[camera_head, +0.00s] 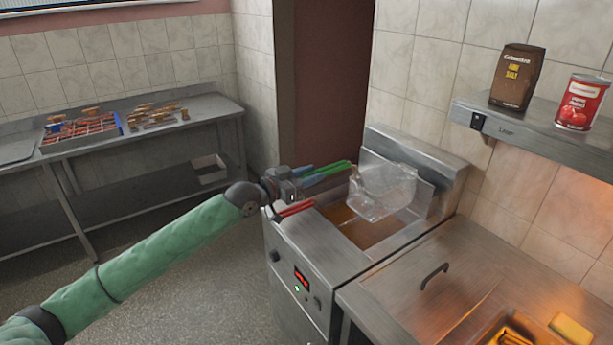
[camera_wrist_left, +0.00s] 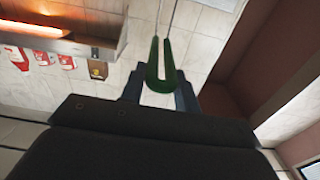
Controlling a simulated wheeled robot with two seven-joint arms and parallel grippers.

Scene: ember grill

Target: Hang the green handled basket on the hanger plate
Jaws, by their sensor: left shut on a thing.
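My left gripper (camera_head: 312,174) is shut on the green handle (camera_head: 334,168) of a wire basket (camera_head: 385,192). The basket is held above the fryer (camera_head: 335,275), toward its back right, close to the raised back panel (camera_head: 420,150), which seems to be the hanger plate. I cannot tell whether the basket touches it. In the left wrist view the green handle (camera_wrist_left: 155,75) is a loop between the fingers (camera_wrist_left: 160,97), its wires running up out of the picture. My right gripper is not in view.
A red handle (camera_head: 296,208) lies over the fryer's front left, beside the oil well (camera_head: 358,228). A wall shelf (camera_head: 540,127) with a brown bag (camera_head: 517,77) and red can (camera_head: 582,102) is at right. A steel counter (camera_head: 425,285) adjoins the fryer. A table (camera_head: 200,112) stands at left.

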